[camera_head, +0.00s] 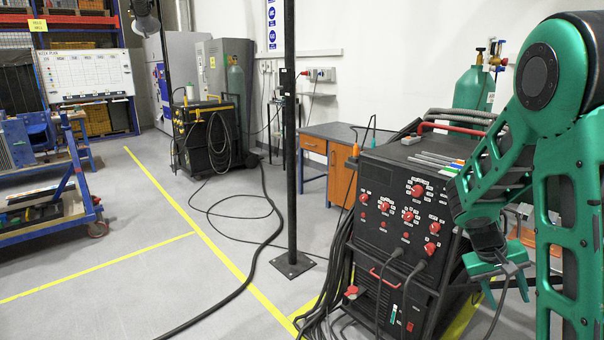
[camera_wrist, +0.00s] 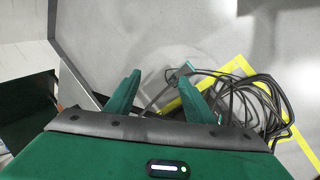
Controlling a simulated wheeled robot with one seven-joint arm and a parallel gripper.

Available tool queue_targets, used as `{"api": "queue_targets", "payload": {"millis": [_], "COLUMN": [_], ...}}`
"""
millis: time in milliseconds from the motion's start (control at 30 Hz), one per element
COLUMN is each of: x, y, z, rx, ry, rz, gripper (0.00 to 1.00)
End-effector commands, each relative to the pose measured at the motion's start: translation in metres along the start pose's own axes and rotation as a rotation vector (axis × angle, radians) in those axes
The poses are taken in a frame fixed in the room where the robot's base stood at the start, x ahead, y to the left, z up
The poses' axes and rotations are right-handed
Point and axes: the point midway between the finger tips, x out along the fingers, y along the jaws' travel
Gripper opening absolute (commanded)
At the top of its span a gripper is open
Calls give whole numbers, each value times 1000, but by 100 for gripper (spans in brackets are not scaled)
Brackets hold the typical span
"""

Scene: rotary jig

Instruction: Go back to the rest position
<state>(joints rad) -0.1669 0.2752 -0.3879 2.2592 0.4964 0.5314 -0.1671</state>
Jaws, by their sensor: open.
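My gripper (camera_head: 506,283) hangs at the lower right of the head view, pointing down, in front of the right side of the black welding machine (camera_head: 400,215). In the wrist view my gripper (camera_wrist: 155,92) shows two green fingers spread apart with nothing between them. Grey floor shows beyond the fingertips. My green arm is folded at the right edge of the head view and hides part of what is behind it.
Black cables (camera_wrist: 245,105) lie coiled over a yellow floor line. A black post (camera_head: 291,130) stands on the floor. A blue cart (camera_head: 45,190) is at left, a desk (camera_head: 335,150) and green gas cylinder (camera_head: 474,88) at the back. The floor at centre left is mostly clear.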

Motion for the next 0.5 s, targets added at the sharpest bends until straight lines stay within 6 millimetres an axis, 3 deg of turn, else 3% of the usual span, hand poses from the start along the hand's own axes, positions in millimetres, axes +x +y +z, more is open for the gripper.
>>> {"api": "queue_targets", "payload": {"millis": [500], "x": [-78], "y": [16], "z": [143], "rx": [185], "ry": [-111], "rz": [-356], "gripper": [49]}}
